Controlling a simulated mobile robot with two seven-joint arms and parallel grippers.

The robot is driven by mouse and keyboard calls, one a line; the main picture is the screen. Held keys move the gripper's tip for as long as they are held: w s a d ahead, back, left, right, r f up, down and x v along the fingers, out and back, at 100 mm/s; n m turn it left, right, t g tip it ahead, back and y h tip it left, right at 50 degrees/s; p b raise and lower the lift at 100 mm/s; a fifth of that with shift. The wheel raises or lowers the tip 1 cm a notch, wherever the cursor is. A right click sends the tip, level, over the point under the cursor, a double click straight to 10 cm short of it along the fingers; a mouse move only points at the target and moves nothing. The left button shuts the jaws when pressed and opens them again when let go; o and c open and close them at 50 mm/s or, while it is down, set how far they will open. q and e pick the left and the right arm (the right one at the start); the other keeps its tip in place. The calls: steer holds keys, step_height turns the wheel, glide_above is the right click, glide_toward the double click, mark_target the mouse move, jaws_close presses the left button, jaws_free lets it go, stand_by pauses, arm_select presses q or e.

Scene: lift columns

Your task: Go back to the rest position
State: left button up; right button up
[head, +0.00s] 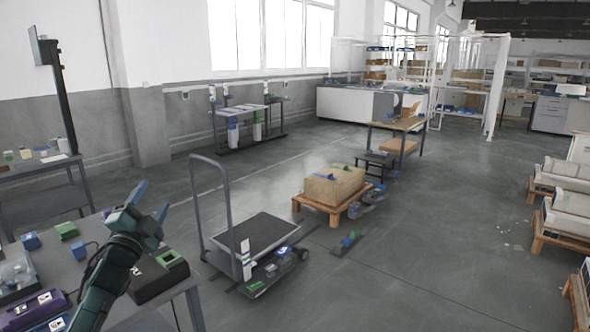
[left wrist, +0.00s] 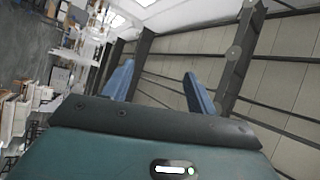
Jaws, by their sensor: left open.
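My left gripper (head: 151,202) is raised above the table at the lower left of the head view, its two blue fingers spread apart with nothing between them. In the left wrist view the open fingers of the left gripper (left wrist: 160,88) point up toward the ceiling beams, and the gap between them is empty. My right gripper is in neither view.
The grey table (head: 188,296) below the left gripper holds a dark device with a green screen (head: 168,262), a purple box (head: 36,312) and small blue and green items. A platform cart (head: 258,236) stands beyond it. A wooden pallet with a box (head: 333,188) is farther back. The floor to the right is mostly open.

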arm_select(q)
step_height(320, 180, down, 10)
steer(key=a+n+g+y, duration=0.3)
steer(key=n+g, duration=0.2)
steer(key=n, duration=0.7)
steer(key=s+d+f+m+g+h, duration=0.1)
steer(key=s+d+f, duration=0.3)
steer(key=f, duration=0.2)
steer(key=s+d+f+g+h, duration=0.1)
steer(key=s+d+f, duration=0.3)
steer(key=s+f, duration=0.15)
steer(key=s+d+f+g+h, duration=0.1)
steer(key=s+d+f, duration=0.3)
steer(key=s, duration=0.5)
steer(key=s+d+f+g+h, duration=0.1)
steer(key=s+d+f, duration=0.3)
steer(key=s, duration=0.6)
steer(key=s+d+f+g, duration=0.2)
steer(key=s+d+f, duration=0.2)
steer(key=s, duration=0.6)
steer(key=shift+d+f+n+g+h, duration=0.3)
steer(key=shift+d+f+h, duration=0.05)
steer(key=shift+d+h, duration=0.1)
steer(key=shift+c, duration=0.5)
